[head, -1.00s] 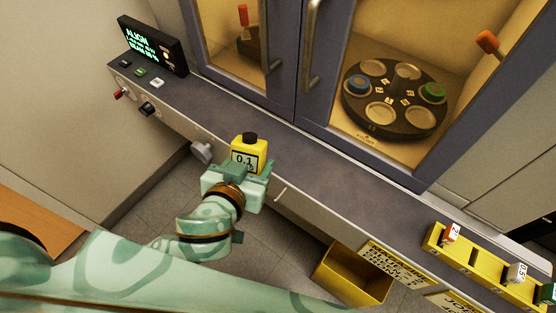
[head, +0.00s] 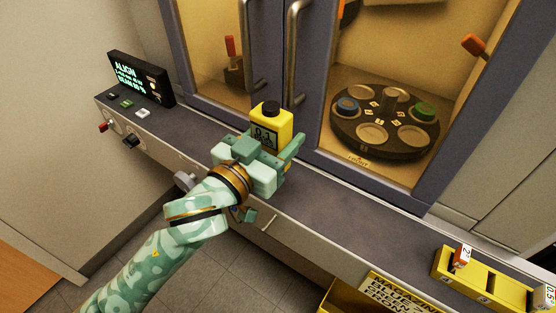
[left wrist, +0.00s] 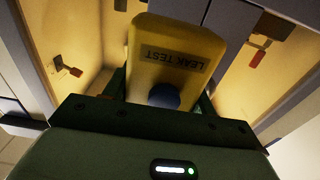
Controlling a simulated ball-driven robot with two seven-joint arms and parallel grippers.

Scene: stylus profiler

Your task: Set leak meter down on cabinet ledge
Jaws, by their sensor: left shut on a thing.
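The leak meter (head: 272,130) is a yellow block with a black knob on top and a small display on its front. In the left wrist view it (left wrist: 178,52) shows "LEAK TEST" lettering and a dark blue round part. My left gripper (head: 280,152) is shut on it and holds it roughly upright. It appears over the grey cabinet ledge (head: 330,200), in front of the cabinet doors; whether it touches the ledge is hidden by the gripper. My right gripper is not in view.
Glass-fronted doors with metal handles (head: 296,60) stand behind the ledge. A dark carousel (head: 385,125) sits inside. An "ALIGN" display (head: 140,78) and small switches are at the ledge's left end, and a yellow rack (head: 485,282) is at the right. The ledge between gripper and rack is clear.

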